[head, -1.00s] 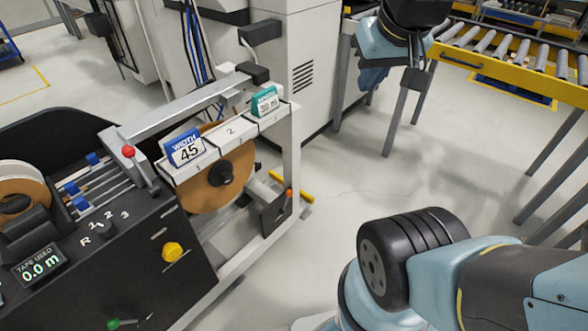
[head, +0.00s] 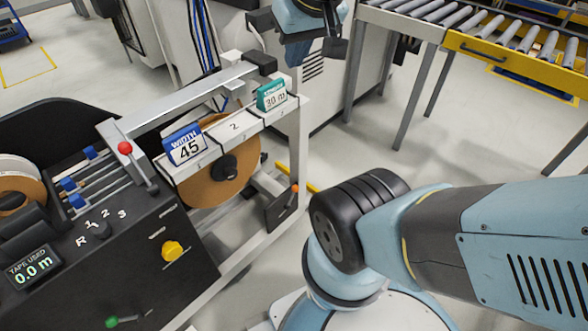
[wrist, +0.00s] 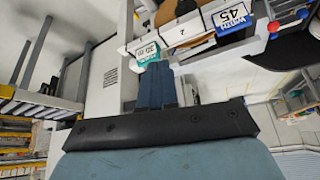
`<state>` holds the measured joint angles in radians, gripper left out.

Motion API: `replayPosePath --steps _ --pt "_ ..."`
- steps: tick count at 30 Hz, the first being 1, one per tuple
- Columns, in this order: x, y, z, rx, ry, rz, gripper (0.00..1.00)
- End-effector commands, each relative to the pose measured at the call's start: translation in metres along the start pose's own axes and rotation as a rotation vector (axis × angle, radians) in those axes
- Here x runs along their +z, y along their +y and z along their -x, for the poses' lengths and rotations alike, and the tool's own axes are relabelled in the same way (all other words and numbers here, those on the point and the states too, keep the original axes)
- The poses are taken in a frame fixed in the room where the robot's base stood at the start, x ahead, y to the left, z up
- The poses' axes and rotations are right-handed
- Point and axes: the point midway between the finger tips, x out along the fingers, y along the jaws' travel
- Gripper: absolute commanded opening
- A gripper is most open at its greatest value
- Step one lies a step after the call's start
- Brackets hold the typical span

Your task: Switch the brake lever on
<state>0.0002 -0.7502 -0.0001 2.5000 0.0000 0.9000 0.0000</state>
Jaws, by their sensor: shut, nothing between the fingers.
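Several levers show in the head view, and no label marks one as the brake. An orange-tipped lever (head: 294,189) sits on a dark bracket low on the white frame, beside the brown tape roll (head: 222,172). A red-knobbed lever (head: 126,149) stands on the dark machine, and a green-knobbed lever (head: 112,321) is at its lower front. My gripper (head: 297,54) is high at the top centre, above and behind the frame's right end, apart from the levers. In the wrist view its blue fingers (wrist: 157,82) are together and empty.
A blue "45" card (head: 185,147) and a green "30 m" card (head: 271,96) stand on the frame's top rail, close to my gripper. A yellow knob (head: 172,251) is on the machine front. A roller conveyor (head: 480,40) stands at the back right.

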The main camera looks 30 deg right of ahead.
Motion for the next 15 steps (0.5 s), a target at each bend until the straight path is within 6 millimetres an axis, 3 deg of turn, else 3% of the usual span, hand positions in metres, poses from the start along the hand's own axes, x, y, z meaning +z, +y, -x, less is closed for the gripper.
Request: replayPosePath --steps 7,15 --pt "-0.015 -0.001 -0.012 0.023 -0.032 0.015 0.0" --pt "-0.058 0.014 -0.06 0.062 -0.129 0.085 0.0"
